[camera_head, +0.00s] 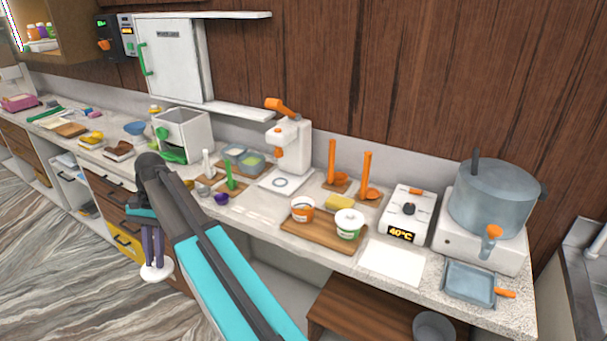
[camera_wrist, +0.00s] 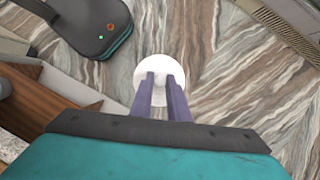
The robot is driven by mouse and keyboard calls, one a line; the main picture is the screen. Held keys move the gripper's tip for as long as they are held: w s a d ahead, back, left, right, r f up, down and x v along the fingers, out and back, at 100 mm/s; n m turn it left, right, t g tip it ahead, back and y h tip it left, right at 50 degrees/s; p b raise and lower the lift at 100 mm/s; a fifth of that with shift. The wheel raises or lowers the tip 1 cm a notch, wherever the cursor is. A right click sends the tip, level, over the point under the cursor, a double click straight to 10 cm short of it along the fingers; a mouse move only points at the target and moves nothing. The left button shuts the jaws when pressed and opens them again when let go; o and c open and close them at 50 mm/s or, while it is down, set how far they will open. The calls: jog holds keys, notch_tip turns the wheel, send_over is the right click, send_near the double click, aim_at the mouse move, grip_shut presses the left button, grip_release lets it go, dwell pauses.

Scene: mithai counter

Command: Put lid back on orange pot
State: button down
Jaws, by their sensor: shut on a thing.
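My gripper (camera_head: 153,262) is shut on a round white lid (camera_head: 157,273), held by its knob in front of the counter, above the floor. In the wrist view the lid (camera_wrist: 163,84) shows beyond the two purple fingers of my gripper (camera_wrist: 164,80). The orange pot (camera_head: 302,209), a small white tub with an orange band, stands without a lid on the left part of a wooden board (camera_head: 322,236). A green-banded pot (camera_head: 348,224) with a white lid stands on the same board to its right. My gripper is well left of the board and lower than it.
A yellow sponge-like block (camera_head: 339,202) lies behind the pots. Orange tools (camera_head: 366,178) stand behind it. A white 40°C device (camera_head: 407,214) and a large steel pot (camera_head: 490,195) are to the right. Small cups and a green-handled tool (camera_head: 230,180) lie left of the board.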

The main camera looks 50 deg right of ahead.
jog(key=s+d+r+m+t+p, duration=0.15)
jog(key=d+m, duration=0.25)
jog(key=d, duration=0.4)
jog(key=s+d+r+m+t+p, duration=0.1)
jog(key=d+r+m+p, duration=0.2)
jog(key=d, duration=0.6)
jog(key=s+d+r+m+t+p, duration=0.1)
jog(key=d+m+t+p, duration=0.15)
jog(key=d+m, duration=0.4)
jog(key=s+d+r+m+h+p, duration=0.1)
jog(key=s+d+r+m+p, duration=0.1)
jog(key=d, duration=0.5)
jog(key=s+d+r+m+t+p, duration=0.1)
jog(key=s+d+m+p, duration=0.1)
jog(key=s+d, duration=0.3)
jog(key=s+d+r+m+t+h+p, duration=0.1)
jog(key=s+d+r+m+p, duration=0.1)
jog(key=d, duration=0.7)
jog(key=s+m, duration=0.1)
jog(key=m, duration=0.1)
jog(key=shift+s+d+r+m+h, duration=0.15)
jog(key=shift+d+r+m+h, duration=0.15)
jog(key=shift+d+r+m, duration=0.1)
jog(key=shift+f, duration=0.2)
notch_tip(320, 180, down, 6)
jog(key=b, duration=0.3)
jog(key=shift+p, duration=0.55)
jog(key=shift+f+p, duration=0.2)
jog(key=shift+p, duration=0.25)
dwell(1.2)
